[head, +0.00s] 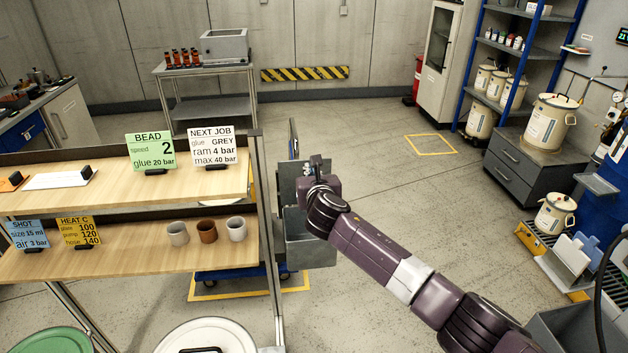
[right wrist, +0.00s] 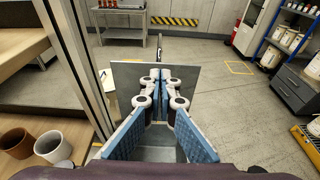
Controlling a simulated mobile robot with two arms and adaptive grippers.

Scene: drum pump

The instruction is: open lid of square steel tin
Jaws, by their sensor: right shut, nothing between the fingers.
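A grey, square-sided steel box (head: 312,252) hangs at the right end of the wooden shelf rack; I take it for the tin, though I cannot be sure. A flat grey panel (head: 286,184) stands upright above it, like a raised lid; whether the two are joined is hidden. The panel also shows in the right wrist view (right wrist: 125,75), behind the fingertips. My right gripper (head: 316,165) is shut and empty, its blue-padded fingers (right wrist: 160,76) meeting in front of the panel. Whether they touch it I cannot tell. My left gripper is not in view.
The shelf rack (head: 90,200) with cards and several cups (head: 207,231) stands left of the gripper. A steel cart (head: 207,107) is at the back. Blue-framed shelves (head: 540,52) and a drawer cabinet (head: 515,160) are at right. The floor between is clear.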

